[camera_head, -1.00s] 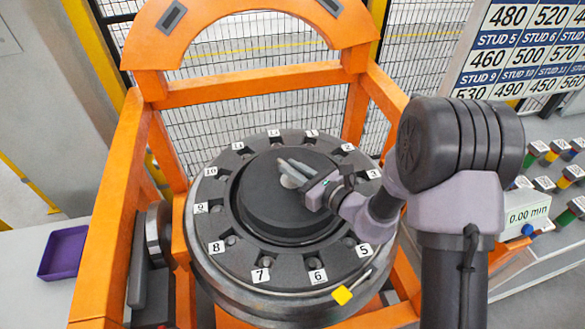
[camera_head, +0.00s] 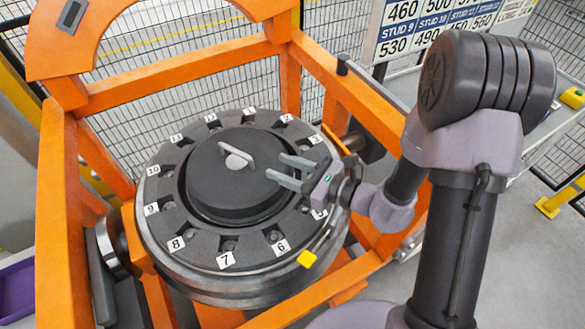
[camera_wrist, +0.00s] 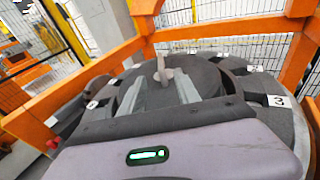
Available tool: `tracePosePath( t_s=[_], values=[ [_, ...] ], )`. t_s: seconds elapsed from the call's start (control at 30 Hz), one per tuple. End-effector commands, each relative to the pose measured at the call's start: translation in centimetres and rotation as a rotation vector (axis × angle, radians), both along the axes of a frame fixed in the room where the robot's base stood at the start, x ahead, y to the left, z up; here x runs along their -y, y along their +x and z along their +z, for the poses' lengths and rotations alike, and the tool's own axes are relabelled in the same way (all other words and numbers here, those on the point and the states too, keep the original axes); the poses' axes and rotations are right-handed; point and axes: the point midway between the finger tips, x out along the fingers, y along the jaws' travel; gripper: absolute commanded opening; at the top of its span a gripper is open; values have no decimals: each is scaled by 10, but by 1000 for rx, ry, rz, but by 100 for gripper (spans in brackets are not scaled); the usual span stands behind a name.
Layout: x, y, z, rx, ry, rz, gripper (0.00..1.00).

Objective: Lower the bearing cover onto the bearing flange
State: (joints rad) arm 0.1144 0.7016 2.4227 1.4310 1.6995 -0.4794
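The bearing cover (camera_head: 228,185) is a dark round disc with a light handle (camera_head: 236,156) on top. It sits in the middle of the bearing flange (camera_head: 170,229), a dark grey ring with numbered white tags around it. A dark gap shows between cover and ring; I cannot tell if the cover is fully seated. My gripper (camera_head: 278,171) is open and empty, to the right of the handle and apart from it. In the wrist view the two fingers (camera_wrist: 160,93) are spread, with the handle (camera_wrist: 163,68) beyond them.
An orange frame (camera_head: 180,75) surrounds the flange, with wire mesh fencing (camera_head: 210,100) behind. A purple tray (camera_head: 15,290) is at the left edge. A stud number board (camera_head: 440,25) stands at top right.

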Motion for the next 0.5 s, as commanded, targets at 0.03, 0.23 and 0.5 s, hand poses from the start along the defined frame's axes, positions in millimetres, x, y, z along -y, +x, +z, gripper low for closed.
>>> tracePosePath(
  t_s=[0.03,0.23,0.5],
  values=[
    [9,-3,2,0,0,-5,39],
    [24,-13,4,-1,0,-1,39],
    [25,-13,4,0,0,1,39]
  ],
)
